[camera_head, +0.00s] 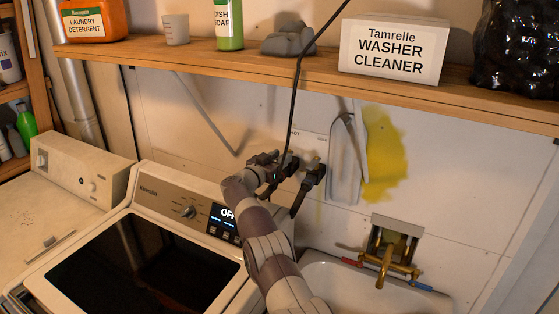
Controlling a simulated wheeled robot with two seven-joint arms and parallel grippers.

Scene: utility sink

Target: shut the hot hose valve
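A wall plate (309,136) with small, hard-to-read labels sits above two dark hose valves. The left one, apparently the hot valve, is largely hidden behind my gripper. The other valve (315,170) is just to the right, with a black hose (300,200) running down from it. One arm of mine, which appears to be the right, rises from the bottom middle. Its dark gripper (272,163) is at the left valve, touching or very close to it. I cannot tell whether its fingers are closed on the handle. My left gripper is not in view.
A washer (150,250) stands left of my arm, and a sink (345,290) with a brass faucet (386,262) lies to the right. A thin black cord (300,70) hangs down to the valves. A shelf (270,60) with bottles and a box (392,50) runs above. A grey cloth (345,160) hangs nearby.

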